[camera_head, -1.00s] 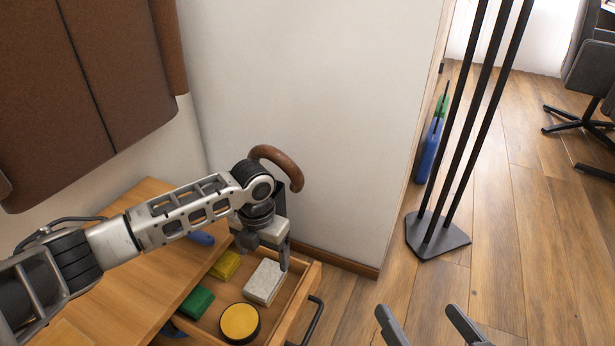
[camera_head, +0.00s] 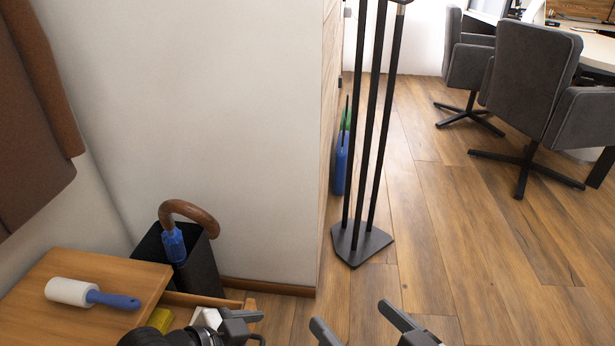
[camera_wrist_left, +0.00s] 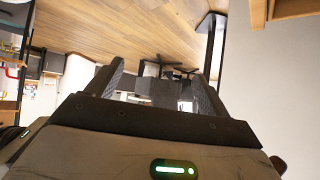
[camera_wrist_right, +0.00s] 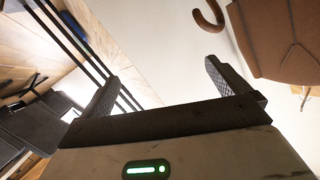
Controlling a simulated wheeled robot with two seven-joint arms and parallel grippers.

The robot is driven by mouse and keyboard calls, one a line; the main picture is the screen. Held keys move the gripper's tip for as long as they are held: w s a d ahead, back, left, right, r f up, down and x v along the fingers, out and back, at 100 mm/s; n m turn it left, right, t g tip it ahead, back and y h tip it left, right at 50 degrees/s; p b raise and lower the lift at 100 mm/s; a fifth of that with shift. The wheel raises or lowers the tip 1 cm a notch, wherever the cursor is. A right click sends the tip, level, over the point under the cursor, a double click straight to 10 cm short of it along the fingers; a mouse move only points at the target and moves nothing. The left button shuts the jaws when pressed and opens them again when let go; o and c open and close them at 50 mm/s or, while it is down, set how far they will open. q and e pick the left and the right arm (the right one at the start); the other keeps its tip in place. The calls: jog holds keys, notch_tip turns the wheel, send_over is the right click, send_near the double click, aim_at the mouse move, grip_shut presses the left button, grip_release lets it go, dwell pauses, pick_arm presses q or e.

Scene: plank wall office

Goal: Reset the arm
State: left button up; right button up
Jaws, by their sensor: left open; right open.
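My right gripper (camera_head: 365,328) shows at the bottom centre of the head view, its two fingers apart over the floor. In the right wrist view, the right gripper (camera_wrist_right: 163,85) is open with nothing between its fingers. My left gripper (camera_head: 240,322) is at the bottom edge of the head view, beside the open drawer (camera_head: 190,299), and most of its arm is cut off. In the left wrist view, the left gripper (camera_wrist_left: 160,85) is open and empty.
A lint roller (camera_head: 75,292) lies on the wooden cabinet top (camera_head: 105,270). A yellow block (camera_head: 160,319) and a white block (camera_head: 204,317) are in the drawer. A black bin (camera_head: 205,265) holds an umbrella (camera_head: 190,213). A coat stand (camera_head: 362,245) and office chairs (camera_head: 530,75) stand right.

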notch_tip(320, 180, down, 4)
jog(key=f+b, duration=0.1)
jog(key=b, duration=0.4)
pick_arm(q)
jog(key=s+a+r+n+t+y+p, duration=0.1)
jog(key=s+a+r+n+p, duration=0.1)
jog(key=r+p, duration=0.4)
jog(key=s+a+r+n+t+y+p, duration=0.2)
jog(key=r+n+p, duration=0.2)
jog(key=p, duration=0.9)
jog(key=s+a+r+n+t+y+p, duration=0.1)
jog(key=s+a+r+n+y+p, duration=0.1)
jog(key=r+p, duration=0.7)
jog(key=shift+s+a+n+t+p, duration=0.15)
jog(key=shift+a+n+t+p, duration=0.25)
jog(key=shift+a+n+p, duration=0.15)
pick_arm(e)
jog(key=s+d+r+g+h, duration=0.2)
jog(key=d+r, duration=0.4)
jog(key=r, duration=0.6)
jog(key=g+h, duration=0.1)
jog(key=h, duration=0.1)
jog(key=shift+n+h, duration=0.3)
pick_arm(q)
jog(key=shift+c, duration=0.3)
pick_arm(e)
jog(key=shift+s+d, duration=0.1)
jog(key=shift+c, duration=0.3)
